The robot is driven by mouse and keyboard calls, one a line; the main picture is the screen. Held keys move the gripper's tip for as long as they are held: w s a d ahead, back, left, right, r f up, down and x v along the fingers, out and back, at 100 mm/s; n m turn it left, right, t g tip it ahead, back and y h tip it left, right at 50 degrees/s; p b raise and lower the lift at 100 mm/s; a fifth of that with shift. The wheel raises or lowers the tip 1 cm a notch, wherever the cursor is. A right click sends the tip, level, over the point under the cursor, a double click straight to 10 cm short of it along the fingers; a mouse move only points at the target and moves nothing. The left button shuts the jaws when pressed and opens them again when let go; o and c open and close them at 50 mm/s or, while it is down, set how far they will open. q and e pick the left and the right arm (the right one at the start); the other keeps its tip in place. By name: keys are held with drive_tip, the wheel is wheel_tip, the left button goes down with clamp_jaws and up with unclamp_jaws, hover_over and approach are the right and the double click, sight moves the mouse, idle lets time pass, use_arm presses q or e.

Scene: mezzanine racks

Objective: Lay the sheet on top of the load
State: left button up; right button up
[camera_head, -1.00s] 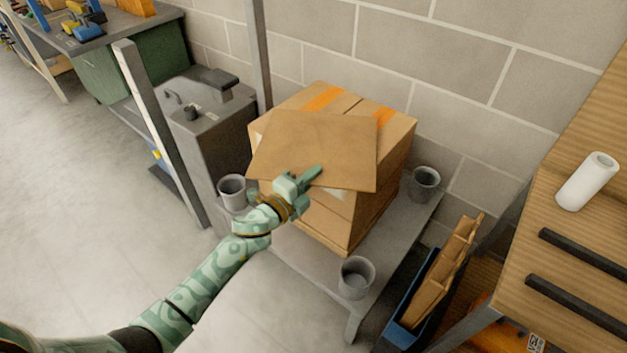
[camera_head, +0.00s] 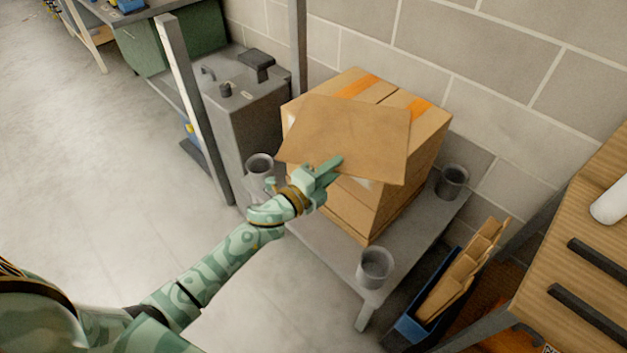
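The sheet (camera_head: 352,136) is a flat brown cardboard piece, slightly skewed, over the top front part of the load. The load (camera_head: 400,196) is a stack of cardboard boxes with orange tape on top, standing on a grey platform. My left gripper (camera_head: 328,176) is at the sheet's near left edge, with a finger over the sheet. It appears shut on that edge; the lower finger is hidden. I cannot tell whether the sheet touches the box top all over. My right gripper is not in view.
The grey platform (camera_head: 318,252) has grey cups (camera_head: 375,266) at its corners. A blue bin (camera_head: 415,330) with cardboard pieces stands to its right. A wooden surface (camera_head: 560,250) with a white roll is at far right. A grey cabinet (camera_head: 250,120) and post stand left; open floor lies at left.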

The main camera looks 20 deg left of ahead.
use_arm(q)
drive_tip(key=p+v, duration=0.1)
drive_tip(key=v, duration=0.8)
drive_tip(key=s+a+f+n+g+y, duration=0.1)
drive_tip(key=s+f+n+g+y, duration=0.2)
drive_tip(key=s+f, duration=0.55)
drive_tip(key=s+a+f+n+g, duration=0.1)
drive_tip(key=s+f+n+g, duration=0.3)
drive_tip(key=f, duration=0.8)
drive_tip(key=s+a+f+n+g+y, duration=0.2)
drive_tip(key=s+f+n, duration=0.2)
drive_tip(key=s+f, duration=0.5)
drive_tip(key=s+f+n+g, duration=0.2)
drive_tip(key=s+f, duration=0.1)
drive_tip(key=s, duration=0.6)
drive_tip(key=s+f+n+g, duration=0.2)
drive_tip(key=s+f+g, duration=0.1)
drive_tip(key=s, duration=0.6)
drive_tip(key=s+f+n+g+y, duration=0.1)
drive_tip(key=s+f, duration=0.3)
drive_tip(key=s, duration=0.6)
drive_tip(key=shift+d+f+n+g, duration=0.25)
drive_tip(key=shift+n+g, duration=0.95)
drive_tip(key=shift+g, duration=0.1)
drive_tip(key=s, duration=0.4)
drive_tip(key=shift+d, duration=0.1)
clamp_jaws()
